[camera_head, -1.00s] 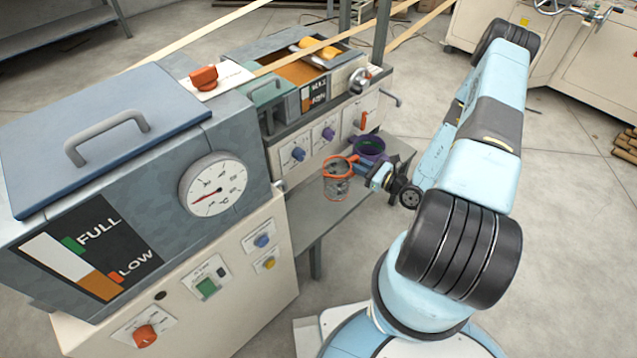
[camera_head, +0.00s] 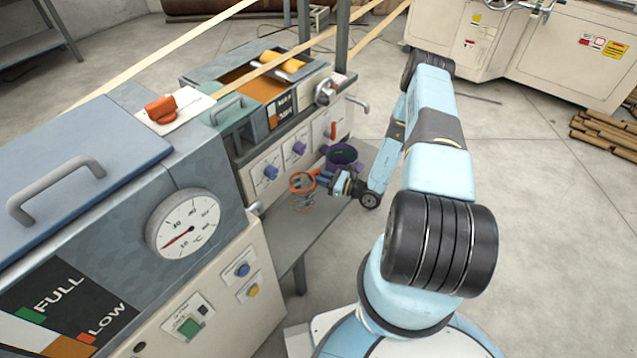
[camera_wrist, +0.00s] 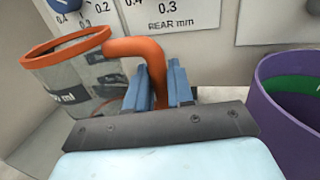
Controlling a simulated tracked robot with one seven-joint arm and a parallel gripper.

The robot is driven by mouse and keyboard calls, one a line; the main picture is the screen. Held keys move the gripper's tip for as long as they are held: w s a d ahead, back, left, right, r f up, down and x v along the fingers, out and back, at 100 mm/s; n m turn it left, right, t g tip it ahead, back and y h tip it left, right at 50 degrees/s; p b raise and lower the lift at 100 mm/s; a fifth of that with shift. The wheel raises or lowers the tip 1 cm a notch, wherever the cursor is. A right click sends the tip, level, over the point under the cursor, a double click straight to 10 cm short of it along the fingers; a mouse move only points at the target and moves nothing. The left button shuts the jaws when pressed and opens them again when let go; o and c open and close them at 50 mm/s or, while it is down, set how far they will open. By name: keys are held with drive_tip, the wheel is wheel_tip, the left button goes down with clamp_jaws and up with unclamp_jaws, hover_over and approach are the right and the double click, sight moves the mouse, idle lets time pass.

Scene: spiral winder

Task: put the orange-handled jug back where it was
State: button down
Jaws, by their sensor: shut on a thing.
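The orange-handled jug (camera_wrist: 82,78) is a clear vessel with an orange rim and a printed volume mark, at the left in the wrist view. It looks upright. In the head view the jug (camera_head: 303,188) is at the grey shelf beside the machine. My gripper (camera_wrist: 160,88) is shut on the jug's orange handle, with blue fingers on both sides of it; it also shows in the head view (camera_head: 327,178). I cannot tell whether the jug's base touches the shelf.
A purple container (camera_wrist: 285,115) with green inside stands just right of my gripper; it also shows in the head view (camera_head: 343,158). The grey shelf (camera_head: 315,228) has bare room in front of the jug.

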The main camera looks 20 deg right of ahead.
drive_tip(key=shift+w+a+f, duration=0.1)
drive_tip(key=shift+w+f, duration=0.45)
drive_tip(key=shift+f, duration=0.2)
drive_tip(key=shift+w+a+f, duration=0.1)
drive_tip(key=shift+w+f, duration=0.45)
drive_tip(key=shift+f, duration=1.55)
drive_tip(key=c, duration=1)
unclamp_jaws()
